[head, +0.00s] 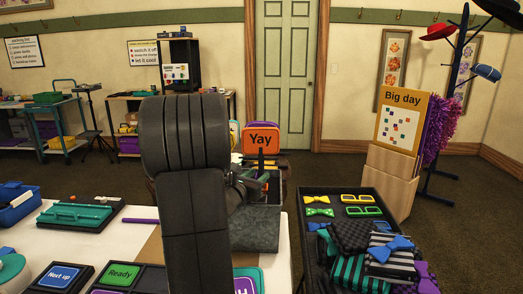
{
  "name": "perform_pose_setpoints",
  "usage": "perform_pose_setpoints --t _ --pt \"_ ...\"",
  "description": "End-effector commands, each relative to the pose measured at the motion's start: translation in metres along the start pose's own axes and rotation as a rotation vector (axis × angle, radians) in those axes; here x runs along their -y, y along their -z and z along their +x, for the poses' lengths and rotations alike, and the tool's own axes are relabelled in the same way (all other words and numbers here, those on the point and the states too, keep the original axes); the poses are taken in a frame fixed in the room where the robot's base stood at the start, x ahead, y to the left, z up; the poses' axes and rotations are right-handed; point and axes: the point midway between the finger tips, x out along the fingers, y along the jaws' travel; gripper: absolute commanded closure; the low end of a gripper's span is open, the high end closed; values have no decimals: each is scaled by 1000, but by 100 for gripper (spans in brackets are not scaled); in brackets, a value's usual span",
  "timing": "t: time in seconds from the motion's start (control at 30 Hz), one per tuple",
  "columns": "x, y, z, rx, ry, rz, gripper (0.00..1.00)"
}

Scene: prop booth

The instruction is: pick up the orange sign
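The orange sign (261,139) with "Yay" on it stands upright in the middle of the head view, above a grey bin (262,228). Its lower part and handle are mostly hidden. My dark arm rises in front, and my gripper (262,164) is at the sign's lower edge, partly hidden behind the arm. A dark finger overlaps the bottom of the sign. I cannot tell whether the fingers are closed on it or touch it.
Other coloured signs (234,134) show behind the arm, left of the orange one. A white-topped table (128,243) with trays and sign cards is at front left. A black case (312,192) of glasses and bow ties is at right.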

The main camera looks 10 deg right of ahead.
Motion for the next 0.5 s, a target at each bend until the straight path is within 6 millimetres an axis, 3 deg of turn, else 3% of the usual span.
perform_pose_setpoints --t 0.17,0.5 --pt "0 -2 12 -1 0 0 60" --pt "-3 -5 56 -1 1 -1 60"
